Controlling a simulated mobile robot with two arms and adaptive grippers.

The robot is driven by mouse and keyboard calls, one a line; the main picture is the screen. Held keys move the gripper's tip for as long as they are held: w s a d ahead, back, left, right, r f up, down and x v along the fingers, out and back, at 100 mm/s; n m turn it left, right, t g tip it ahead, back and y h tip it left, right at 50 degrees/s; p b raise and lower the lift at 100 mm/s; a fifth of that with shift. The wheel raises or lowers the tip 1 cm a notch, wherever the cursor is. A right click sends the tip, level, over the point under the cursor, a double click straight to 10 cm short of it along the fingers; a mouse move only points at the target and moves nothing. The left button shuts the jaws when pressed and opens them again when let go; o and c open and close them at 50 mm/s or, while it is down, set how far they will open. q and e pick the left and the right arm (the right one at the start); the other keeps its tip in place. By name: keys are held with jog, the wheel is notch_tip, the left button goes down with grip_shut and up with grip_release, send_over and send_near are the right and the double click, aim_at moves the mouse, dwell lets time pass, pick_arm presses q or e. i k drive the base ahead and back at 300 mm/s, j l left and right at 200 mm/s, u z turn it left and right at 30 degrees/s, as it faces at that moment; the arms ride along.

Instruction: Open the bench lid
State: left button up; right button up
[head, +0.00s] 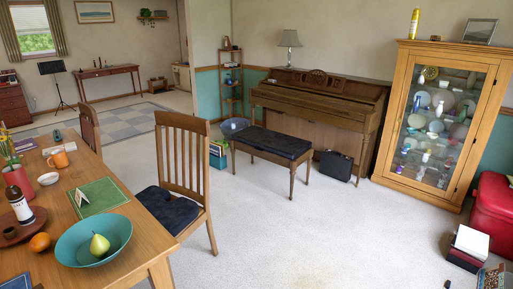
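The piano bench (271,156) stands in front of the upright piano (320,105) in the middle of the head view. It has wooden legs and a dark padded lid (273,141), which lies flat and looks shut. Neither of my grippers shows in this view.
A dining table (145,238) and a chair (183,155) stand at the left. A glass-door cabinet (435,125) is at the right, beside a red seat (494,212). A black case (335,166) leans near the bench. Open carpet (300,240) lies in front.

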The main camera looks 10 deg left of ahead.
aim_at(285, 146)
jog(key=i+z, duration=0.2)
jog(key=i, duration=0.95)
jog(key=i+u, duration=0.15)
jog(key=i, duration=0.45)
jog(key=i+u, duration=0.1)
jog(key=i, duration=0.45)
jog(key=i+l+u, duration=0.15)
jog(key=i, duration=0.45)
jog(key=i+l+u, duration=0.15)
jog(key=i, duration=0.4)
jog(key=i+j+u, duration=0.15)
jog(key=i+u, duration=0.15)
jog(key=i, duration=0.25)
jog(key=i+u, duration=0.35)
jog(key=i, duration=0.15)
jog(key=i+l+u, duration=0.15)
jog(key=i+u, duration=0.15)
jog(key=i, duration=0.25)
jog(key=i+l+u, duration=0.3)
jog(key=i, duration=0.2)
jog(key=i+u, duration=0.3)
jog(key=i, duration=0.25)
jog(key=i+u, duration=0.25)
jog(key=i, duration=0.3)
jog(key=i+j+z, duration=0.1)
jog(key=i+z, duration=0.3)
jog(key=i+j+z, duration=0.15)
jog(key=z, duration=0.25)
